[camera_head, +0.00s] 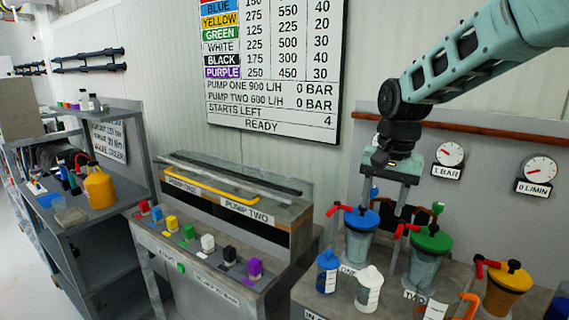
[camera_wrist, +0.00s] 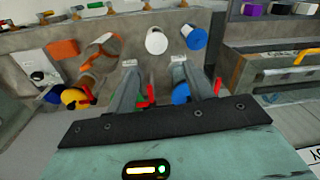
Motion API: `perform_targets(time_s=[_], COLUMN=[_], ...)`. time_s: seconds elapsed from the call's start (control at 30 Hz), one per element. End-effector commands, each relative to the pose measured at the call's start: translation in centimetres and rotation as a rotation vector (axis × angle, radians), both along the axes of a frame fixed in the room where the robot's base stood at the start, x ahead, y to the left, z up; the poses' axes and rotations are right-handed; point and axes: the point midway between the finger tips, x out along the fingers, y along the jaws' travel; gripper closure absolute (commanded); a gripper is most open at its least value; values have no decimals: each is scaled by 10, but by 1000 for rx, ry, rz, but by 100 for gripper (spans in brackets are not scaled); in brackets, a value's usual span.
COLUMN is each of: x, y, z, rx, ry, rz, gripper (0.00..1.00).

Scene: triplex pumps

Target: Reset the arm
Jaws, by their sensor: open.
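My arm (camera_head: 470,60) reaches in from the upper right and bends down at the wrist. My gripper (camera_head: 385,208) points down, its fingers apart and nothing seen between them. It hangs above the bench, between or behind the blue-lidded vessel (camera_head: 361,232) and the green-lidded vessel (camera_head: 430,252); I cannot tell the exact depth or whether it touches anything. In the wrist view the two fingers of my gripper (camera_wrist: 157,90) stand apart, with a white-topped bottle (camera_wrist: 156,41) and a blue-topped bottle (camera_wrist: 194,37) beyond their tips.
A yellow-lidded vessel (camera_head: 505,290) stands at the right, with orange and red handles near the vessels. Two gauges (camera_head: 449,155) hang on the wall. A console (camera_head: 205,255) with several coloured switches stands at centre; shelves (camera_head: 100,215) with a yellow jug (camera_head: 99,188) are left.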

Motion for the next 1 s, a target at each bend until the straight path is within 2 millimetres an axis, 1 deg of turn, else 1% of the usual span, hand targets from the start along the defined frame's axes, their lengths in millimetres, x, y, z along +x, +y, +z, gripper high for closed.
perform_targets(time_s=[0.03,0.07,0.1,0.17,0.2,0.27,0.3,0.4,0.5,0.6,0.67,1.0], x=[-34,-52,-78,-118,-146,-185,-210,-261,-294,-311,-316,-317], y=[22,33,46,63,71,79,81,79,72,67,65,65], z=[-2,-5,-8,-14,-19,-26,-31,-45,-56,-62,-63,-64], rx=[22,31,41,49,50,45,39,17,-7,-21,-25,-26], ry=[7,10,10,10,9,5,3,-2,-6,-7,-8,-6], rz=[113,182,274,415,508,643,727,906,1030,1096,1115,1119], gripper=[48,48,48,48,48,48,48,48,48,48,48,48])
